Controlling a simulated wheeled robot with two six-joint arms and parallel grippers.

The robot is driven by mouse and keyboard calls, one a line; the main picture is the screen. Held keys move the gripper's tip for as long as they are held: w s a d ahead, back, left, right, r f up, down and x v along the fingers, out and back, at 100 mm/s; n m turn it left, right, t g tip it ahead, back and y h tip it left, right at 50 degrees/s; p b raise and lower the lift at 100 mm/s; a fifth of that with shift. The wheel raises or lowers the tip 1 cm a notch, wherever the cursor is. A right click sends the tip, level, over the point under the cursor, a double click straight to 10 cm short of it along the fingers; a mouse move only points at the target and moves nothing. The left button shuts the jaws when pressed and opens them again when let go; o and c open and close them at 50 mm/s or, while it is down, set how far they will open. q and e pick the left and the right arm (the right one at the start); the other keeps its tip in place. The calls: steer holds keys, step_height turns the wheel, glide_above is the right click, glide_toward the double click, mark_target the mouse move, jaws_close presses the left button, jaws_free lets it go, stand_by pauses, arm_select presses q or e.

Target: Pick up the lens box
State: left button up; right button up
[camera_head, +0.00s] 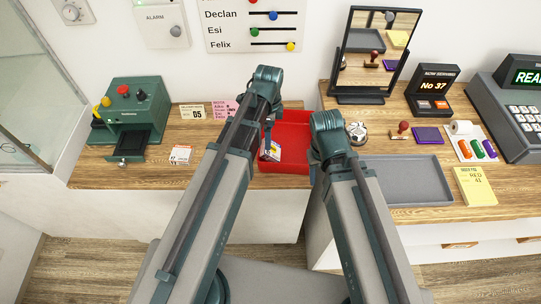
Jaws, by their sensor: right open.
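A small white box with blue and yellow marks, which looks like the lens box (272,152), lies in the left part of a red tray (293,133) on the wooden counter. Its print is too small to read. My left arm reaches over the tray, and a dark narrow part of my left gripper (268,138) hangs down right by the box. Whether it touches the box, and how its fingers stand, I cannot tell. My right gripper (332,153) is open near the tray's right side, largely hidden by its own arm.
A green machine (138,108) with buttons stands at left, with a small white-and-orange card or pack (180,155) beside it. At right are a bell (357,131), a grey tray (412,170), a yellow pad (474,187), a mirror (373,50) and a till (515,110).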

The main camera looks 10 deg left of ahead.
arm_select(q)
steer(key=shift+f+b, duration=1.35)
steer(key=shift+f, duration=0.5)
arm_select(e)
steer(key=shift+f, duration=1.9)
arm_select(q)
steer(key=f+b, duration=0.5)
steer(key=shift+w+d+f, duration=0.15)
steer(key=shift+d+f, duration=0.05)
steer(key=shift+d, duration=0.1)
arm_select(e)
step_height(320, 180, down, 5)
steer(key=shift+f, duration=0.1)
arm_select(q)
steer(key=shift+r, duration=0.15)
steer(key=shift+c, duration=0.3)
steer(key=c, duration=1.1)
steer(key=shift+c, duration=0.2)
steer(key=shift+r, duration=0.1)
arm_select(e)
steer(key=shift+r, duration=0.2)
arm_select(q)
step_height(320, 180, up, 10)
steer(key=p, duration=1)
arm_select(e)
step_height(320, 180, up, 10)
steer(key=shift+f, duration=0.15)
